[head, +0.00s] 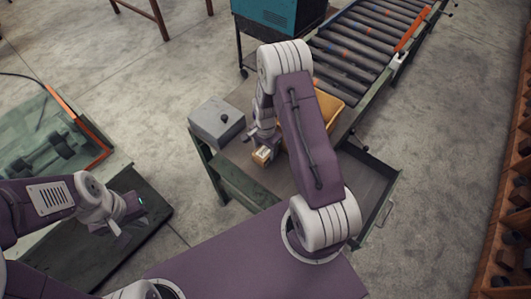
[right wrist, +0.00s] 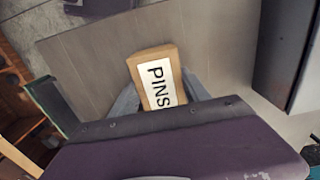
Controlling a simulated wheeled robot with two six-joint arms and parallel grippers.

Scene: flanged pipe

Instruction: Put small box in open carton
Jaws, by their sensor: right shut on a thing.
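The small box (head: 262,156) is tan cardboard with a white label; in the right wrist view the box (right wrist: 146,62) reads PINS. My right gripper (head: 263,143) is shut on it and holds it over the grey bench top. Its fingers (right wrist: 157,95) lie on both sides of the box. The carton (head: 329,104) is yellow-brown and stands on the bench to the right of the gripper, mostly hidden behind my right arm; its opening cannot be made out. My left gripper (head: 128,214) is empty and looks open, off to the left away from the bench.
A roller conveyor (head: 362,45) runs behind the bench. An open drawer (head: 368,190) sticks out at the right. A teal machine (head: 277,15) stands at the back.

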